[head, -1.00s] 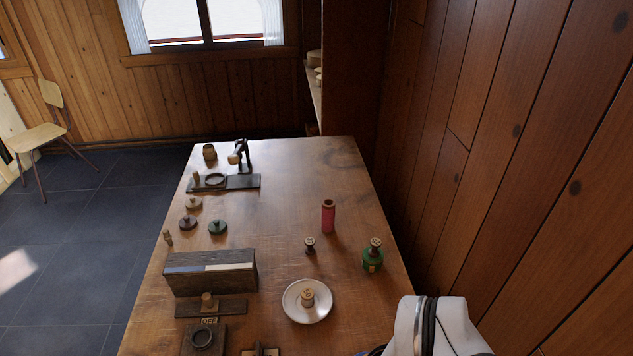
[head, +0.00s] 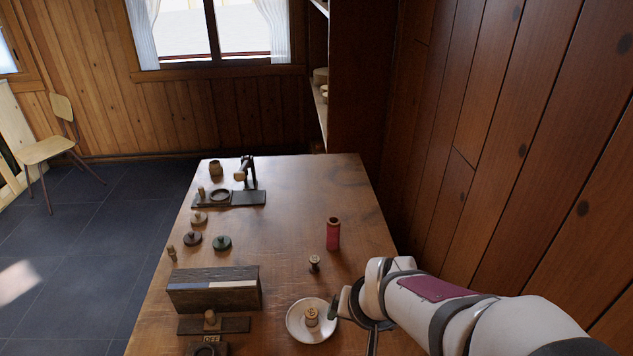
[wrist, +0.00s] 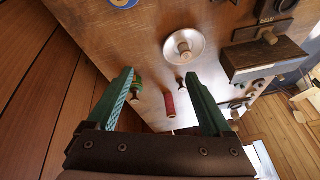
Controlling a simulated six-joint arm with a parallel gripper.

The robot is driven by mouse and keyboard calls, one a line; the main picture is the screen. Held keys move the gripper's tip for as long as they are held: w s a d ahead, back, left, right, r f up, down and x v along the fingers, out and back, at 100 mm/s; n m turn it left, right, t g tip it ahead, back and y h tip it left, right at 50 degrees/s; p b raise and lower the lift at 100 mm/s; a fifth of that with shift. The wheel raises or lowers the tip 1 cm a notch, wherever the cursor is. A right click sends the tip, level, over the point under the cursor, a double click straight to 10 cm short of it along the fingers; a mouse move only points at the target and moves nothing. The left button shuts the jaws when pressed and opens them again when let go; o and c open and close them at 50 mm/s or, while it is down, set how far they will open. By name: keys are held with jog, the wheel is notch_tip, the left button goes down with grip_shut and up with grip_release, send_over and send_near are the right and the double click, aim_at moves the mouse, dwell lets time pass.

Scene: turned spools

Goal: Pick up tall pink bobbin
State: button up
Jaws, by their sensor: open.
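The tall pink bobbin (head: 333,234) stands upright on the table, toward its right side. It also shows in the wrist view (wrist: 169,105), within the gap between my fingers but farther off. My gripper (wrist: 161,76) is open and empty, with green fingers spread wide. In the head view my gripper (head: 335,308) is near the white dish, nearer the camera than the bobbin and apart from it. The arm hides part of the table's right side.
A small dark spool (head: 314,263) stands just in front of the bobbin. A white dish (head: 292,327) holds a wooden spool (head: 312,316). A green bobbin (wrist: 138,84) shows beside one finger, hidden in the head view. A long block (head: 212,296) stands left. A wooden wall (head: 500,130) rises right.

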jog(key=w+d+f+n+t, duration=0.1)
jog(key=w+f+t, duration=0.1)
jog(key=w, duration=0.5)
jog(key=w+f+t, duration=0.3)
jog(key=w, duration=0.5)
jog(key=n+t, duration=0.3)
jog(key=t, duration=0.1)
send_near(334, 233)
jog(key=x, duration=1.2)
jog(key=shift+d+f, duration=0.1)
grip_shut()
